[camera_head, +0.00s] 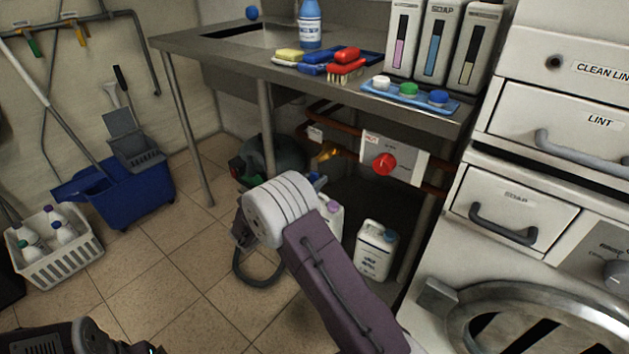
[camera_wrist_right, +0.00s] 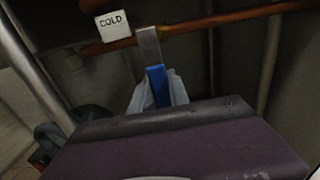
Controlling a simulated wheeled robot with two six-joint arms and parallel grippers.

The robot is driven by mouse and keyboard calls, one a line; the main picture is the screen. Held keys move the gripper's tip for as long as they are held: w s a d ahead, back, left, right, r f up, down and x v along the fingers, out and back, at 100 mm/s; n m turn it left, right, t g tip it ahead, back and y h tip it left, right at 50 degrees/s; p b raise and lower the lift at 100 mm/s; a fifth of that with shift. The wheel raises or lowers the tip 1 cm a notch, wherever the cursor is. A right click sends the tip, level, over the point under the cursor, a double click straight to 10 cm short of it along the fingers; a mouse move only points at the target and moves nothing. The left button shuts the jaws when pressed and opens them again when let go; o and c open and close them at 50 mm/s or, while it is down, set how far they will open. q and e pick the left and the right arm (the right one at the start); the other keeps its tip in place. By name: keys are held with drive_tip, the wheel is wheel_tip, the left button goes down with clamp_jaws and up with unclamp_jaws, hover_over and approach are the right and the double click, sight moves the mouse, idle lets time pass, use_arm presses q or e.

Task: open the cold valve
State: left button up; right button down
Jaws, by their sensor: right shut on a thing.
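The cold valve's blue-gripped lever (camera_wrist_right: 157,80) hangs on a grey metal shank below a copper pipe, across the pipe, in the right wrist view. A white COLD tag (camera_wrist_right: 115,24) is on the pipe beside it. In the head view a brass fitting (camera_head: 329,152) shows under the sink counter, and my right wrist hides most of the lever. My right gripper (camera_wrist_right: 159,92) is shut on the blue lever, one pale finger on each side. A dark part of my left arm shows at the bottom left of the head view; its jaws cannot be made out.
A red hot valve knob (camera_head: 384,163) sits on a white plate right of the fitting. A white jug (camera_head: 375,250) stands on the floor below. The washer's SOAP drawer (camera_head: 515,205) is close on the right.

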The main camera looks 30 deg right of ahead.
drive_tip(key=s+d+r+n+p, duration=0.2)
drive_tip(key=s+r+n+p, duration=0.3)
drive_tip(key=n+p, duration=1.3)
drive_tip(key=shift+s+d+r+p, duration=0.15)
drive_tip(key=shift+s+r+p, duration=0.25)
drive_tip(key=shift+p, duration=3.15)
drive_tip(key=shift+w+r, duration=0.1)
drive_tip(key=c, duration=1.3)
unclamp_jaws()
drive_tip(key=shift+o, duration=0.3)
